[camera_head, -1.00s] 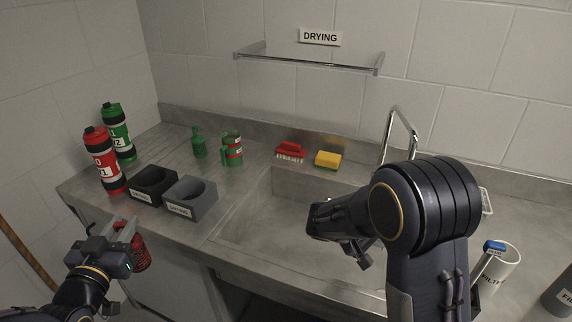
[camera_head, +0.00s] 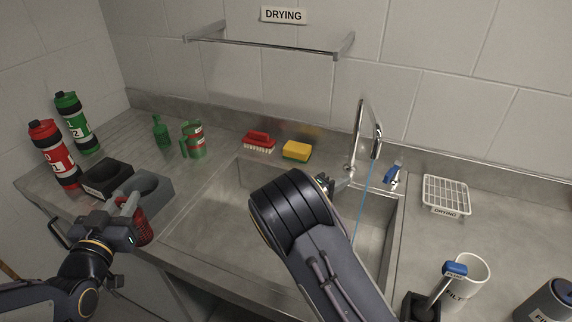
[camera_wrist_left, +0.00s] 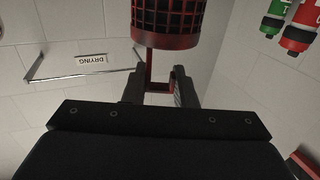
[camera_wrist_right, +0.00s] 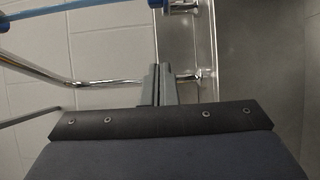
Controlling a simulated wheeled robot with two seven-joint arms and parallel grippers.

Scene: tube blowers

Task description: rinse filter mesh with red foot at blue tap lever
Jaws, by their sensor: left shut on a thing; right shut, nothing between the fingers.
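The filter mesh with red foot (camera_head: 141,230) is a red-framed cylinder with dark mesh. My left gripper (camera_head: 126,212) is shut on its red foot (camera_wrist_left: 158,86), left of the sink and in front of the grey holder. The mesh body (camera_wrist_left: 167,22) shows beyond the fingers in the left wrist view. The blue tap lever (camera_head: 394,173) is at the right of the chrome tap (camera_head: 357,140). A blue water stream (camera_head: 369,190) falls from the spout into the sink. My right gripper (camera_head: 345,183) is shut and empty beside the tap; its closed fingers show in the right wrist view (camera_wrist_right: 160,85).
A sponge (camera_head: 297,151) and red brush (camera_head: 259,141) lie behind the sink. Black and grey holders (camera_head: 150,184) and bottles (camera_head: 55,153) stand left. A white drying rack (camera_head: 446,193) and white filter container (camera_head: 470,278) are right. My right forearm covers part of the sink.

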